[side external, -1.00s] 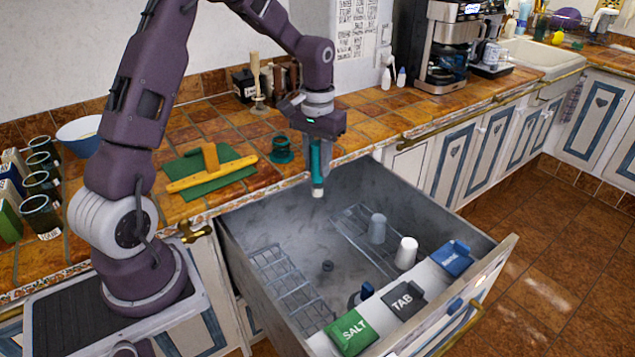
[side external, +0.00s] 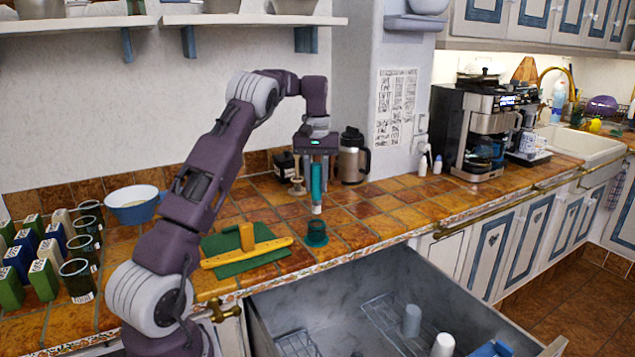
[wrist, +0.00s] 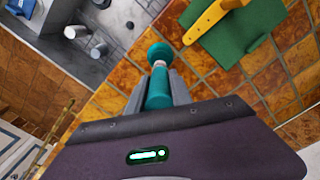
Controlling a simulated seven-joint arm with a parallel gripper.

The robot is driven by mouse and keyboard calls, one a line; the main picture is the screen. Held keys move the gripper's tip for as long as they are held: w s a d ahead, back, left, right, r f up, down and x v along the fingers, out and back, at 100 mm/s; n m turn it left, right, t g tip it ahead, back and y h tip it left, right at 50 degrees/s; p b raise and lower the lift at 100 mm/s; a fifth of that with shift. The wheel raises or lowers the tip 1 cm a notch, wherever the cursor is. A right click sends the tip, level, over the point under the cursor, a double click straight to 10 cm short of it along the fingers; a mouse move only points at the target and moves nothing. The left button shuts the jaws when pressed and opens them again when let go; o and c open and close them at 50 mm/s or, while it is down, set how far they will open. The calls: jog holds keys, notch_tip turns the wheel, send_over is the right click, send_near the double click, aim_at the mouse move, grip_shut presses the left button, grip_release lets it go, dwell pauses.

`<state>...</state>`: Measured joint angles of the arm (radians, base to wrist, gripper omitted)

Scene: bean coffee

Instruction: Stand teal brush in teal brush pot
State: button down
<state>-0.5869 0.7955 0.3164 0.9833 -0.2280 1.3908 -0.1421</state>
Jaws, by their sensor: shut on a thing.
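The teal brush (side external: 316,186) hangs upright in my gripper (side external: 316,178), its pale end pointing down. In the wrist view the teal brush (wrist: 158,88) lies between the fingers of my gripper (wrist: 157,90). The teal brush pot (side external: 316,234) stands on the tiled counter near its front edge. In the side view the brush's lower end is above and apart from the pot. In the wrist view the pot (wrist: 160,52) shows just beyond the brush's pale tip, and the gap between them cannot be judged there. The pot's inside is hidden.
A yellow tool (side external: 246,250) lies on a green cloth (side external: 232,265) left of the pot. An open drawer (side external: 330,310) is in front, holding cups and racks. A steel jug (side external: 352,160) and a wooden-handled tool (side external: 297,178) stand behind. Counter right of the pot is clear.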

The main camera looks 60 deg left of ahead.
aim_at(317, 204)
jog(key=shift+f, duration=3.95)
jog(key=shift+f, duration=0.35)
jog(key=c, duration=1.1)
grip_release()
